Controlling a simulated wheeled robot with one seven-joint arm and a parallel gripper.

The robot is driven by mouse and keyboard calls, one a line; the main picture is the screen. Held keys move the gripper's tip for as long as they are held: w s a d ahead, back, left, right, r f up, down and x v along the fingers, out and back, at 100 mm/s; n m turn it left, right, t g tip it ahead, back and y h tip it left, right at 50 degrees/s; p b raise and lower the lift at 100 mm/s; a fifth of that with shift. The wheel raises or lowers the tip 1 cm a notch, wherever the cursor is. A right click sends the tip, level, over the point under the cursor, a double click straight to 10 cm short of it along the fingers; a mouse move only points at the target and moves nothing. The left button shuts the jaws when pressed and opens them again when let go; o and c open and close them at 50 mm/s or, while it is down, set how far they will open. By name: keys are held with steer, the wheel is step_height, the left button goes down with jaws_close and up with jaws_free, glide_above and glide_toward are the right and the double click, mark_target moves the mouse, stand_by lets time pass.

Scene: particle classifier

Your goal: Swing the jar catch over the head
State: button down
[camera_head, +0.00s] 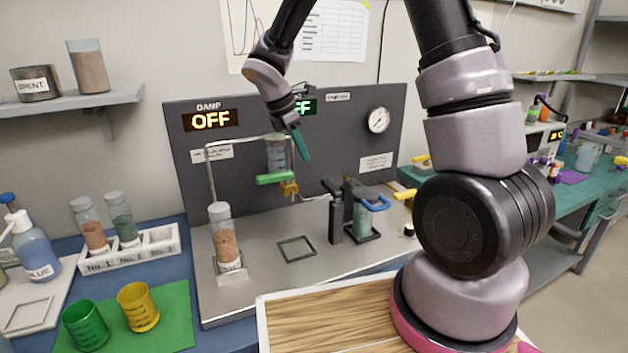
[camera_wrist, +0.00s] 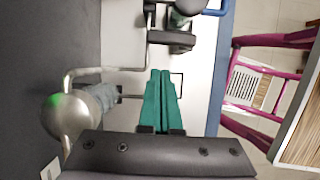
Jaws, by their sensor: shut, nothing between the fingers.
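I cannot tell for sure which part is the jar catch. In the wrist view the shut fingers (camera_wrist: 160,74) are right of a silver dome (camera_wrist: 66,115) and a clear cylinder (camera_wrist: 100,97); a gap shows between them. The green bar is not clearly visible there.
A bent metal pipe (camera_head: 208,165) runs around the head's left. A filled jar (camera_head: 223,238) stands on the bench at front left. A black stand with a blue handle (camera_head: 375,204) is at the right.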

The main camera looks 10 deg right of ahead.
mark_target(324, 181)
steer(key=x, duration=1)
steer(key=shift+w+d+m+g, duration=0.25)
steer(key=shift+d+m+g, duration=0.15)
steer(key=shift+m, duration=0.5)
steer(key=shift+w+d+m+g, duration=0.4)
steer(key=shift+d+m, duration=0.3)
steer(key=shift+m, duration=0.5)
steer(key=d+m, duration=0.1)
steer(key=m, duration=0.1)
steer(key=d+m+g, duration=0.1)
steer(key=m, duration=0.1)
steer(key=shift+w+d+m+g+y, duration=0.2)
steer(key=shift+d+m+g+y, duration=0.1)
steer(key=shift+y, duration=0.1)
steer(key=shift+s+d+m+g+y, duration=0.45)
steer(key=shift+d+m, duration=0.35)
steer(key=shift+m, duration=0.75)
steer(key=shift+s+d+m+g+y, duration=0.25)
steer(key=shift+d+m+y, duration=0.4)
steer(key=shift+m, duration=0.95)
steer(key=shift+s+d+m+g+y, duration=0.35)
steer(key=shift+d+m, duration=0.55)
steer(key=shift+m, duration=0.65)
